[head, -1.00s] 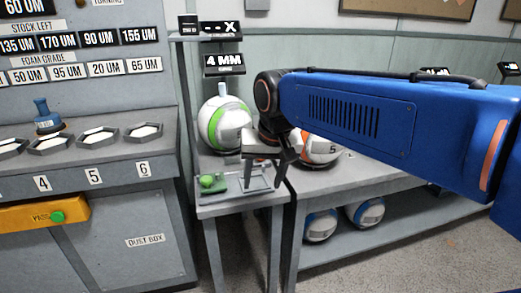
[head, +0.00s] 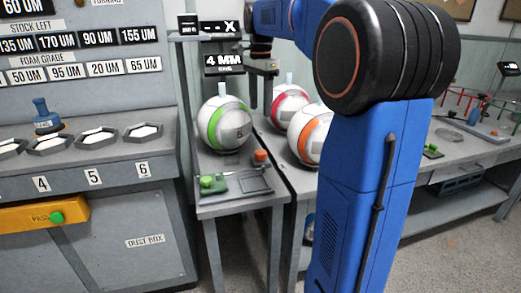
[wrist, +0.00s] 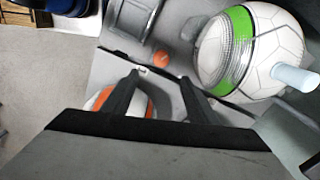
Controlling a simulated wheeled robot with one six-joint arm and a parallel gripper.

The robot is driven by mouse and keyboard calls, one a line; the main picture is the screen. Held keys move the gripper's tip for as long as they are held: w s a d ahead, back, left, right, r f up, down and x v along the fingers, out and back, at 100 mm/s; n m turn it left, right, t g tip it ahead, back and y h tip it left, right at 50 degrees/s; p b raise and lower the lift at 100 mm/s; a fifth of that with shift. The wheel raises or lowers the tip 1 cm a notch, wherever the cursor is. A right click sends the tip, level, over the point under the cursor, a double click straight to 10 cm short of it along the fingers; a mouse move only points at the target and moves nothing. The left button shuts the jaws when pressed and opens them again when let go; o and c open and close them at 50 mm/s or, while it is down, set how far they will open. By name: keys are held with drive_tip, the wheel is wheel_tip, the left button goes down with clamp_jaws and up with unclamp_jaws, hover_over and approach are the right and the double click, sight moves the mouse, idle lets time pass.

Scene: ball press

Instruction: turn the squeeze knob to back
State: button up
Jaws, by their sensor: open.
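The small press table (head: 240,205) bears a green knob (head: 207,182) on a green base and an orange-red knob (head: 261,156) near its right edge. No label shows which is the squeeze knob. The orange knob also shows in the wrist view (wrist: 160,58), just beyond my fingertips. My gripper (head: 261,108) hangs fingers down, above and behind the orange knob, near the green-banded ball (head: 224,125). In the wrist view my gripper (wrist: 160,76) has its fingers well apart with nothing between them. It touches no knob that I can see.
A red-banded ball (head: 290,105) and an orange-banded ball (head: 308,135) stand close on the right bench. A "4 MM" sign (head: 223,64) stands behind the green-banded ball. A grey machine (head: 90,165) with a green button is on the left.

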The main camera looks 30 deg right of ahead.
sight(261, 152)
drive_tip(key=f, duration=1.7)
drive_tip(key=shift+w+d+f, duration=0.15)
drive_tip(key=shift+w+d, duration=0.1)
drive_tip(key=shift+w, duration=0.05)
drive_tip(key=c, duration=1.1)
